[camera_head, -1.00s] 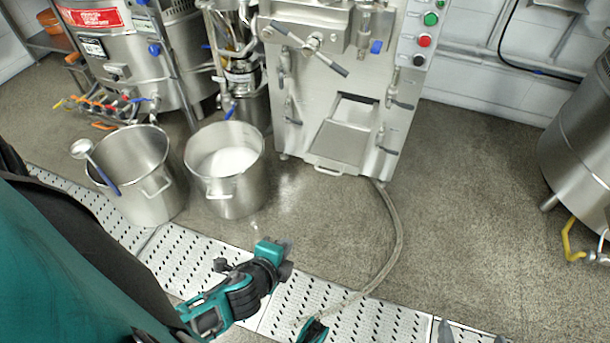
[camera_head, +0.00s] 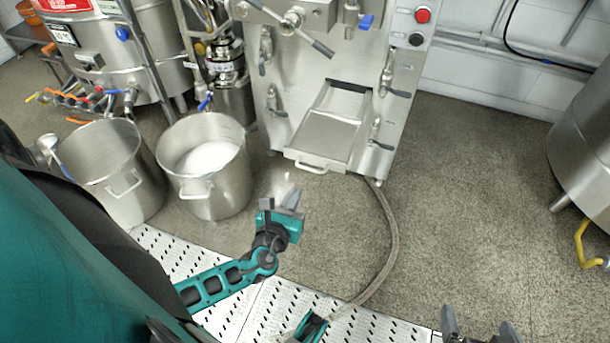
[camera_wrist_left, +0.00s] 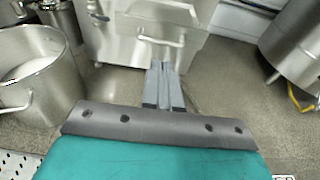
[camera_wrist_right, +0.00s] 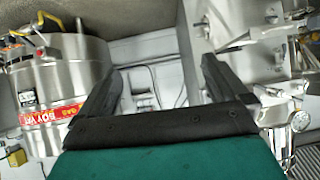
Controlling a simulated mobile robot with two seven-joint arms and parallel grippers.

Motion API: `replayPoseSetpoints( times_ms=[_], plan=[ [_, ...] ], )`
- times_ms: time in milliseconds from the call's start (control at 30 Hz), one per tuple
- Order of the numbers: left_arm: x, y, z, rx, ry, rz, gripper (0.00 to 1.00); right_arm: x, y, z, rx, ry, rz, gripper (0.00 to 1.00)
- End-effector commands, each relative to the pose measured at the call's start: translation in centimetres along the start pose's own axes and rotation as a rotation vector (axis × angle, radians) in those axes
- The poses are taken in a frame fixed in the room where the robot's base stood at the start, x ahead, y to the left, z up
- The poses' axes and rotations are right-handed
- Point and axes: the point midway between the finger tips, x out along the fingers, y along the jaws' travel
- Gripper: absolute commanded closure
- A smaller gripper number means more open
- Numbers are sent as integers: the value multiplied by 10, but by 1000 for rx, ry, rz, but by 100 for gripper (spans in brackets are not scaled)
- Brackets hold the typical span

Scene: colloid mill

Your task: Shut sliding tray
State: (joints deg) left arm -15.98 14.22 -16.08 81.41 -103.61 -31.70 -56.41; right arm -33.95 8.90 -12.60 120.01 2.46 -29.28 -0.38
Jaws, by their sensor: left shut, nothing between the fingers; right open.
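The sliding tray (camera_head: 327,138) is a steel tray sticking out of the lower front of the steel mill cabinet (camera_head: 290,75), with an opening visible behind it. Its bar handle (camera_head: 306,167) is at its front edge. My left gripper (camera_head: 291,197) is shut and empty, in front of and below the handle, apart from it. In the left wrist view the shut fingers (camera_wrist_left: 160,72) point toward the tray handle (camera_wrist_left: 162,40). My right gripper (camera_head: 480,328) is open at the bottom edge of the head view. Its spread fingers (camera_wrist_right: 160,85) also show in the right wrist view.
A steel pot with white contents (camera_head: 205,165) stands left of my left gripper, beside a second pot with a ladle (camera_head: 105,165). A hose (camera_head: 392,235) runs along the floor. A steel tank (camera_head: 585,140) stands at right. Floor before the cabinet is mostly clear.

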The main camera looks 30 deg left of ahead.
Motion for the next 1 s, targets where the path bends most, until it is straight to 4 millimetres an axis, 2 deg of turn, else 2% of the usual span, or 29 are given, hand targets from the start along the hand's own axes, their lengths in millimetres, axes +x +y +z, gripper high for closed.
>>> replayPoseSetpoints(
  times_ms=[33, 200, 400, 600, 1000],
  plan=[
    [14, -1, -2, -2, -2, 1, 100, 3, 0, 2, 1, 2, -2, 0],
    [48, -1, -2, -4, 0, 1, 100, 7, -3, 4, 10, 5, -6, 0],
    [74, 0, -2, -3, 0, 1, 100, 10, -6, 4, 17, 9, -13, 0],
    [83, -1, -1, -3, 2, -1, 100, 11, -7, 1, 16, 15, -16, 0],
    [83, -1, -1, -4, 2, -1, 100, 11, -7, 1, 12, 12, -16, 0]
  ],
)
